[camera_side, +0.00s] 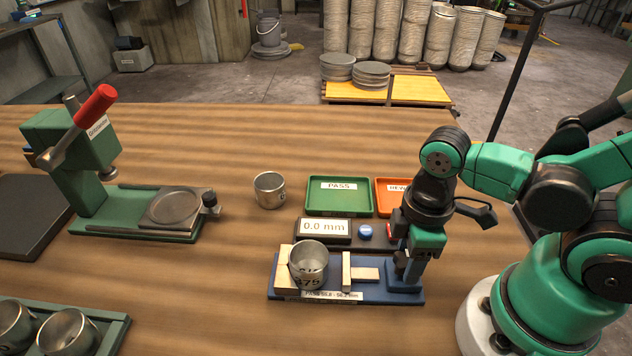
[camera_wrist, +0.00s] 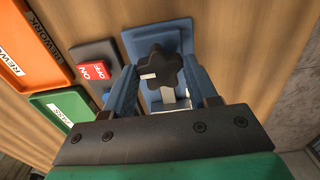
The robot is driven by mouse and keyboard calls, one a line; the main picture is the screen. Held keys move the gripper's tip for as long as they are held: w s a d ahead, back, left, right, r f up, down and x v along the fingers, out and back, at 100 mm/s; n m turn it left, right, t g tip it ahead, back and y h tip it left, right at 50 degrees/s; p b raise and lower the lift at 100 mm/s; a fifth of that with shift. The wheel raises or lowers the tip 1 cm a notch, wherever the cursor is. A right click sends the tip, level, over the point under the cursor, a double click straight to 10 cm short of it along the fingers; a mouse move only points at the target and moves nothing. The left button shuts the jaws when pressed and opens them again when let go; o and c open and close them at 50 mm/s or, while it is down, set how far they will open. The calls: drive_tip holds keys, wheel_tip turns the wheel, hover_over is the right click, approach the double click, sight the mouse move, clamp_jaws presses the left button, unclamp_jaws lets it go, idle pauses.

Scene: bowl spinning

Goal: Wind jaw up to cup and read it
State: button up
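A metal cup (camera_side: 309,264) stands upright on the blue gauge base (camera_side: 345,297), against the wooden fixed jaw (camera_side: 284,268) at left. The wooden sliding jaw (camera_side: 346,272) stands to its right with a visible gap between them. The display (camera_side: 324,227) behind reads 0.0 mm. My gripper (camera_side: 405,270) is lowered at the right end of the gauge. In the wrist view, the black star-shaped knob (camera_wrist: 160,69) lies between the blue fingers of my gripper (camera_wrist: 163,88). The fingers look apart from it, with space on both sides.
A green PASS tray (camera_side: 340,207) and an orange REWORK tray (camera_side: 388,204) lie behind the gauge, both empty where visible. A red switch (camera_wrist: 92,72) sits near the gripper. Another cup (camera_side: 269,189) stands behind left. A green press (camera_side: 90,180) and cup tray (camera_side: 112,332) are at left.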

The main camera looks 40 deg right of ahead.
clamp_jaws()
